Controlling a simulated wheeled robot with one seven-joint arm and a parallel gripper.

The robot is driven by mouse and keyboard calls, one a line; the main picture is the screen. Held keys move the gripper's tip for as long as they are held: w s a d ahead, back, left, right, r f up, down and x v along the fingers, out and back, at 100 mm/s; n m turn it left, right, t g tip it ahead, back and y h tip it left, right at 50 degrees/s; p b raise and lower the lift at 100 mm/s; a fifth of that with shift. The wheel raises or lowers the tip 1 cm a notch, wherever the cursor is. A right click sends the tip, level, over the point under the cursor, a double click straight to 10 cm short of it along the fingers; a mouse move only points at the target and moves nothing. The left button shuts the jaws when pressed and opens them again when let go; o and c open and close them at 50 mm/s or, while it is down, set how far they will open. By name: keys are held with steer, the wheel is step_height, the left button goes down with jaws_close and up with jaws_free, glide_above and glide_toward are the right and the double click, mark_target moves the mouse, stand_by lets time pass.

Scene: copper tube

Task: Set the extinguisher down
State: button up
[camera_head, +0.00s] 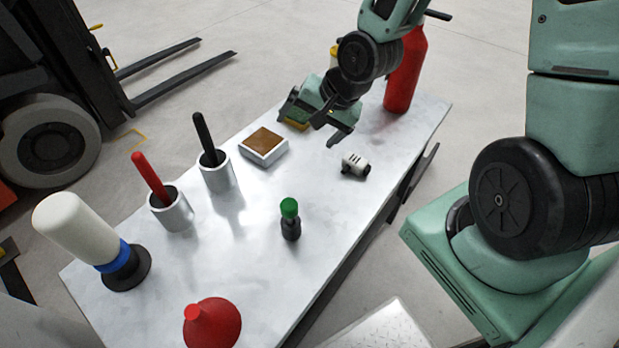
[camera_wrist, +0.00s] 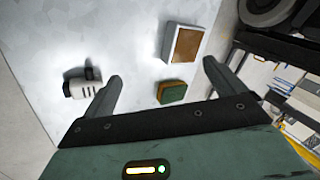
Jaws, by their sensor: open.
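The red extinguisher (camera_head: 406,75) stands upright at the far right end of the table in the head view, partly hidden behind my arm. Its base appears to rest on the tabletop. It does not show in the wrist view. My gripper (camera_head: 318,122) is to the left of it, apart from it, over the table. Its fingers are spread and empty, as the wrist view (camera_wrist: 163,72) also shows.
A green and yellow sponge (camera_wrist: 171,92) and a white box with brown top (camera_head: 264,145) lie near my gripper. A small white and black device (camera_head: 355,165), green-capped bottle (camera_head: 290,219), red funnel (camera_head: 212,322) and cups (camera_head: 217,174) also occupy the table. A forklift (camera_head: 60,120) stands behind.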

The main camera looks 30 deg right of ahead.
steer(key=s+a+r+n+g, duration=0.1)
steer(key=s+a+r+n, duration=0.2)
steer(key=s+n, duration=0.2)
steer(key=s+a+r+n+g+h, duration=0.1)
steer(key=s+a+r+n, duration=0.3)
steer(key=s, duration=0.4)
steer(key=s+a+r+n+g+h, duration=0.1)
steer(key=s+a+r+n+g, duration=0.2)
steer(key=s+n, duration=0.3)
steer(key=shift+s+a+r+n, duration=0.2)
steer(key=shift+s+a+n, duration=0.2)
steer(key=shift+a+n, duration=0.3)
